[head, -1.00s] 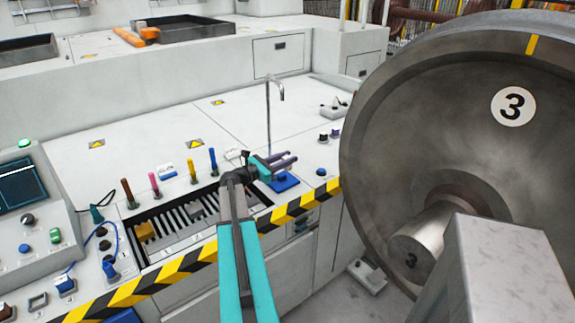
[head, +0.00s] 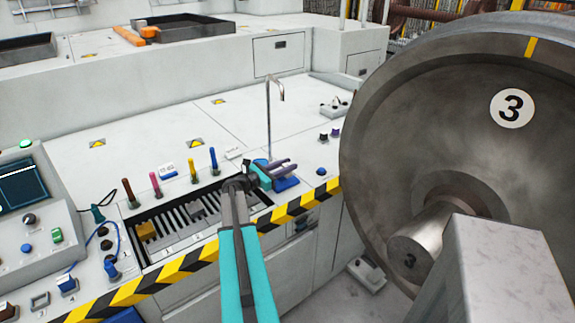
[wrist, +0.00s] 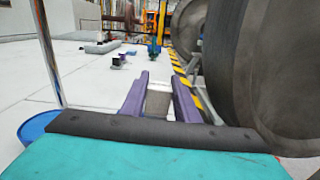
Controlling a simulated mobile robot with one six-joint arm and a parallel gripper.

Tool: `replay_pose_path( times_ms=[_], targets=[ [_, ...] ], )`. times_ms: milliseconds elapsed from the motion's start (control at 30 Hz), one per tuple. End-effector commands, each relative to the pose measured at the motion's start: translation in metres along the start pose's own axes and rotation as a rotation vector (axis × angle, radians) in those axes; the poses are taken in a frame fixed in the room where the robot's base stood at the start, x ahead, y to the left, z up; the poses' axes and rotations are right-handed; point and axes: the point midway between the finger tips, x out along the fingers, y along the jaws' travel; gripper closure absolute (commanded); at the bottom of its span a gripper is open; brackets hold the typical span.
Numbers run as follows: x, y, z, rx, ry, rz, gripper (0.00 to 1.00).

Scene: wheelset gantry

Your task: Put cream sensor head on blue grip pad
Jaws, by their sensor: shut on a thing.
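My gripper (head: 283,168) has purple fingers and is low over the bench, near its striped front edge. In the wrist view its fingers (wrist: 158,98) are shut on a small pale block with a greyish near face, which I take to be the cream sensor head (wrist: 158,103). The head view does not show the held block clearly. The blue grip pad (head: 287,184) lies just under and in front of the fingers, partly covered by them. I cannot tell whether the block touches the pad.
A thin bent metal pole (head: 268,118) stands close beside my gripper, with a blue round base (wrist: 38,125). A large wheel (head: 440,130) stands to the right. Several coloured handles (head: 193,170) stand behind a slotted tray (head: 160,262). The bench behind is mostly clear.

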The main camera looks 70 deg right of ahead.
Motion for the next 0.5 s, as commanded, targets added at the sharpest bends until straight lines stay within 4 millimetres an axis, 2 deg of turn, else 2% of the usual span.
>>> replay_pose_path(
  times_ms=[500],
  targets=[
    [0.0002, -0.0005, -0.0086, 0.0, -0.001, 0.0, 0.97]
  ],
)
